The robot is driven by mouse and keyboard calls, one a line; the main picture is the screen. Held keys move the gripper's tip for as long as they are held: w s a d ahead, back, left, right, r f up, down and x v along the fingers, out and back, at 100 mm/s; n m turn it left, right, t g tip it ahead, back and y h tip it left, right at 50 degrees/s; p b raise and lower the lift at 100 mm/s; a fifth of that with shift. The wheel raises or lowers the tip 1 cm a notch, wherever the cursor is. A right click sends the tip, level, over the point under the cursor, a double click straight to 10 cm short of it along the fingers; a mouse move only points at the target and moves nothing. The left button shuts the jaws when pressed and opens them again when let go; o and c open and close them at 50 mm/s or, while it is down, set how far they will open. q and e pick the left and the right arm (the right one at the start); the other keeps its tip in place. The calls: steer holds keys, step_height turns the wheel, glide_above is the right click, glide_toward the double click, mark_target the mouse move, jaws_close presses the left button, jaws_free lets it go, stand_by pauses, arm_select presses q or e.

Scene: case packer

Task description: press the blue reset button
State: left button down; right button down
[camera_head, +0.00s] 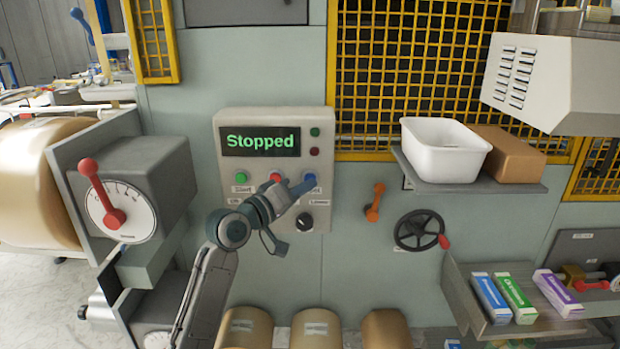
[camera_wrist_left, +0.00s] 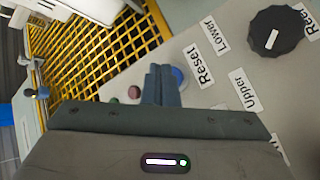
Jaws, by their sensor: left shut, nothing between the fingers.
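The blue reset button (camera_head: 310,178) is on the grey control panel (camera_head: 232,125), at the right end of a row with a green and a red button. My left gripper (camera_head: 304,187) is in front of it in the head view, fingers together and empty, covering part of the button and its label. In the left wrist view my closed fingers (camera_wrist_left: 161,84) overlap the blue button (camera_wrist_left: 179,77), beside the "Reset" label (camera_wrist_left: 199,66). I cannot tell whether they touch it. My right gripper is not in view.
The panel display (camera_head: 260,141) reads "Stopped" in green. A black knob (camera_head: 304,222) sits below the blue button. An orange handle (camera_head: 375,202) and a black handwheel (camera_head: 419,230) are to the right. A red lever (camera_head: 91,168) is on the left.

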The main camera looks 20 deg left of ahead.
arm_select(q)
steer(key=shift+s+d, duration=0.1)
steer(key=shift+s, duration=0.15)
steer(key=s+p, duration=0.1)
steer(key=s, duration=0.1)
steer(key=s+d+p, duration=0.1)
steer(key=s, duration=0.1)
steer(key=shift+s+d, duration=0.15)
steer(key=shift+s, duration=0.2)
stand_by(0.6)
